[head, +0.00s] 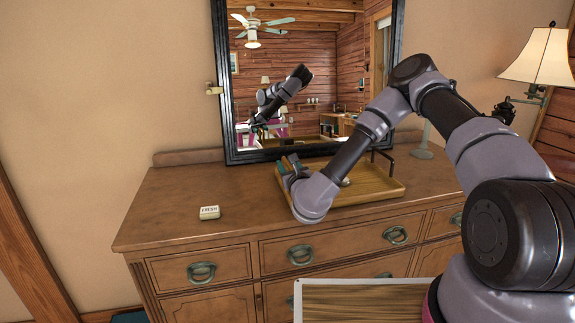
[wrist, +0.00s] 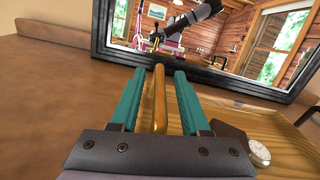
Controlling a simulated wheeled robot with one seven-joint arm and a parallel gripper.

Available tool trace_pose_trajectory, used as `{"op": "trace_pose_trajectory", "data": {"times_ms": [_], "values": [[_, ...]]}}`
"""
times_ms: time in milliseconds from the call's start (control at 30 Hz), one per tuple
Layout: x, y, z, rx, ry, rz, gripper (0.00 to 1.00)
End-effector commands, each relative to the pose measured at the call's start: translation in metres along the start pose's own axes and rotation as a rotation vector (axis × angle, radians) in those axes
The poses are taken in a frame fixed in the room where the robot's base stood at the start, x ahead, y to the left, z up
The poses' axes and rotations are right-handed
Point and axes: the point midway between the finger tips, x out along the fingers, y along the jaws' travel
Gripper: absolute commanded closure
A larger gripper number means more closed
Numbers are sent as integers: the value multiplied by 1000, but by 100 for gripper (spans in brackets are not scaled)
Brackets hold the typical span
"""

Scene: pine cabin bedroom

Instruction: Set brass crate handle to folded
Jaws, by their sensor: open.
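A shallow wooden crate (head: 365,194) stands on the dresser, below the mirror. A dark, thin handle (head: 384,153) stands up at its right end. My gripper (head: 290,163) is at the crate's left end, teal fingers pointing towards the mirror. In the wrist view my gripper (wrist: 160,72) is open, its fingers apart on either side of a golden bar (wrist: 159,100). I cannot tell whether this bar is the brass handle or the crate's rim, nor whether the fingers touch it. My wrist hides part of the crate's left end in the head view.
A round watch-like item (wrist: 259,153) lies in the crate, beside a dark brown piece (wrist: 231,136). A framed mirror (head: 228,100) stands close behind. A small "FRESH" block (head: 209,212) is on the dresser (head: 160,205), whose left top is otherwise clear. A lamp (head: 540,58) is at right.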

Motion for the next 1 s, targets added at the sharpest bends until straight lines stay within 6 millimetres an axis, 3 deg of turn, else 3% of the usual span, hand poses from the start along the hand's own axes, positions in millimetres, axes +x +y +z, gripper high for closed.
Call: {"op": "trace_pose_trajectory", "data": {"times_ms": [267,300,400,433,767,1000], "values": [[2,0,0,0,1,0,54],[2,0,0,0,0,0,58],[2,0,0,0,0,0,96],[2,0,0,0,0,1,100],[2,-1,0,20,0,1,100],[2,-8,-2,130,-1,0,100]]}}
